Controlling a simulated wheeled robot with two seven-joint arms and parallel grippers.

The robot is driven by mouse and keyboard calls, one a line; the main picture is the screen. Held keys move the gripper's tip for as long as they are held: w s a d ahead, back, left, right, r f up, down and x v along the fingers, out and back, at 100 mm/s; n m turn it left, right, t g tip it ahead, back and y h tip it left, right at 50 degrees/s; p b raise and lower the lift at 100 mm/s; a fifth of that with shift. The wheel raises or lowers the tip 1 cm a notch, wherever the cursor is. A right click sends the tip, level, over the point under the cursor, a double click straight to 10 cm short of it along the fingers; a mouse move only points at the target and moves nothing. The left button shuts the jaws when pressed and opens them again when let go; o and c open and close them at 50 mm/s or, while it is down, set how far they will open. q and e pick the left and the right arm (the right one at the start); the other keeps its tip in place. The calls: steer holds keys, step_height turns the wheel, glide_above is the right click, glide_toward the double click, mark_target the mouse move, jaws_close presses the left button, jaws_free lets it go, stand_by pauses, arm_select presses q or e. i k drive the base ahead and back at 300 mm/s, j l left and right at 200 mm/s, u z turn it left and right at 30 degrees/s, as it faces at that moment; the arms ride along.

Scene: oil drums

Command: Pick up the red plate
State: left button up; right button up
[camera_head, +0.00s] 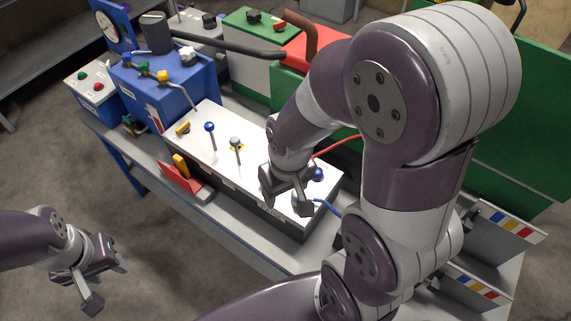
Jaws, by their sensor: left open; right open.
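A red plate-like piece (178,179) with a yellow part (181,166) on it is at the front left edge of the workbench, in front of the white control box (215,145). My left gripper (105,283) is open and empty over the floor at the lower left, apart from the red piece and below it in the picture. My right gripper (287,203) is open over the right end of the white control box, close to its blue-tipped knob (317,174). Whether it touches the box is unclear. My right arm hides part of the bench.
Levers with blue (209,127) and grey (236,142) knobs stand up from the white box. A blue machine (165,85) with a gauge is behind left. A green housing (520,130) is at right. The floor (50,165) at left is clear.

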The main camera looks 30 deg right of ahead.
mark_target(181, 173)
steer(key=i+j+z, duration=0.15)
steer(key=z, duration=0.2)
steer(key=j+z, duration=0.4)
steer(key=i+j+z, duration=0.1)
steer(key=j+z, duration=0.25)
